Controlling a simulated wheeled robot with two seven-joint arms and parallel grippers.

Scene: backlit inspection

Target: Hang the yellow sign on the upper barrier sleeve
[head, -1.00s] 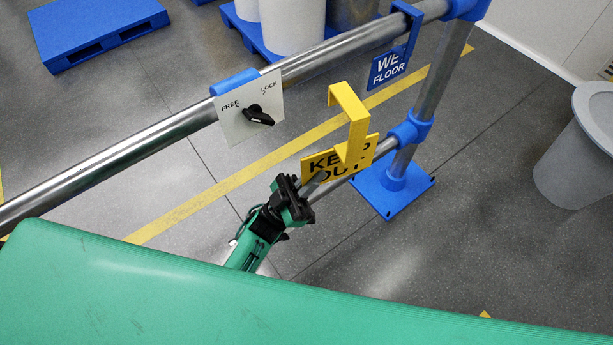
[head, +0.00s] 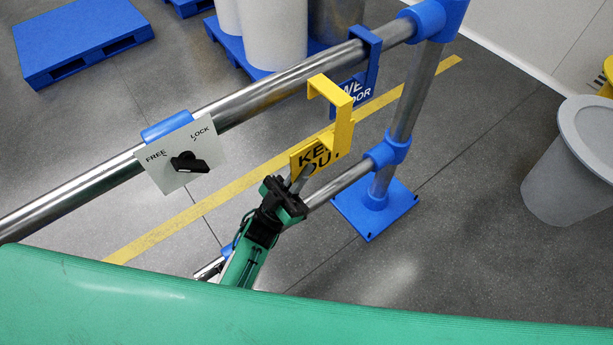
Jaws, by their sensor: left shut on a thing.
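The yellow sign (head: 309,160), lettered in black and partly hidden, has a long hook (head: 332,90) at its top. My left gripper (head: 288,193) is shut on the sign's lower edge and holds it upright, apart from the floor. My right gripper is out of view.
A blue WET FLOOR sign (head: 357,88) hangs on the upper rail, partly behind the yellow sign. A lower rail (head: 342,183) joins the blue-footed post (head: 408,105). A blue pallet (head: 77,36) and a grey bin (head: 570,165) stand apart on the floor.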

